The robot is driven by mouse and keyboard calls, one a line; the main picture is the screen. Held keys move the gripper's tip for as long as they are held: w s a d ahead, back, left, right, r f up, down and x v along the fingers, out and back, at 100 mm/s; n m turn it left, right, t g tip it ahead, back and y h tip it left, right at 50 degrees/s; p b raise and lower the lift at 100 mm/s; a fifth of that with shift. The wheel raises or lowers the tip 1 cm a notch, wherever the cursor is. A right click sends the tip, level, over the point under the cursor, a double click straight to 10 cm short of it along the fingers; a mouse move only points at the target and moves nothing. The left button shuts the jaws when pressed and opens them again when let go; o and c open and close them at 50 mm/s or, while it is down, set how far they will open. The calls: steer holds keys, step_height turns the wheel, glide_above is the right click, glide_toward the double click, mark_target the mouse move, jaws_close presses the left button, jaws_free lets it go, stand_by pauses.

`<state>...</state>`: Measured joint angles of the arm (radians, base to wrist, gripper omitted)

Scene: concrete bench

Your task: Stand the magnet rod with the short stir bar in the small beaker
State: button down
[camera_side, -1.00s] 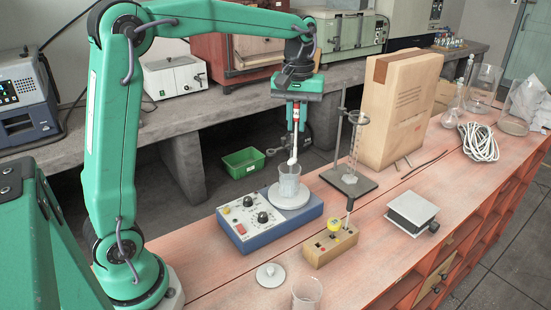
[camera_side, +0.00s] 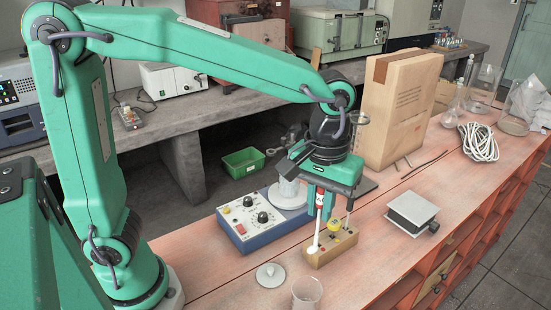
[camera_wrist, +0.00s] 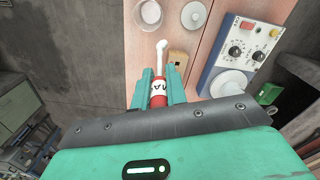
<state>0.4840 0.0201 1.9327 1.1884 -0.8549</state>
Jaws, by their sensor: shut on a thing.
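My gripper (camera_side: 325,197) is shut on the magnet rod (camera_side: 315,236), a white rod with a red collar. The rod points down, with its lower end in front of the left part of a wooden block in the side view; I cannot tell whether they touch. In the wrist view the rod (camera_wrist: 161,56) has a small white knob at its tip; I cannot make out a separate stir bar. A clear beaker (camera_side: 307,292) stands at the front edge of the side view and shows in the wrist view (camera_wrist: 151,13).
The wooden block (camera_side: 333,248) holds a yellow-topped piece and a dark-topped rod. The blue stirrer (camera_side: 243,225) stands behind it. A white disc (camera_side: 270,275) lies at front left. A grey platform (camera_side: 412,212), a cardboard box (camera_side: 395,110) and coiled white cord (camera_side: 479,142) are right.

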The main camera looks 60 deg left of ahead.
mark_target(312, 248)
steer(key=shift+m, duration=0.5)
steer(key=s+d, duration=0.1)
steer(key=s, duration=0.1)
steer(key=s+d+f, duration=0.1)
steer(key=s+d, duration=0.1)
steer(key=shift+f, duration=0.75)
step_height(312, 248, down, 10)
steer(key=shift+f, duration=0.15)
stand_by(3.7)
steer(key=c, duration=0.8)
jaws_free()
steer(key=shift+o, duration=0.2)
steer(key=shift+r, duration=3.5)
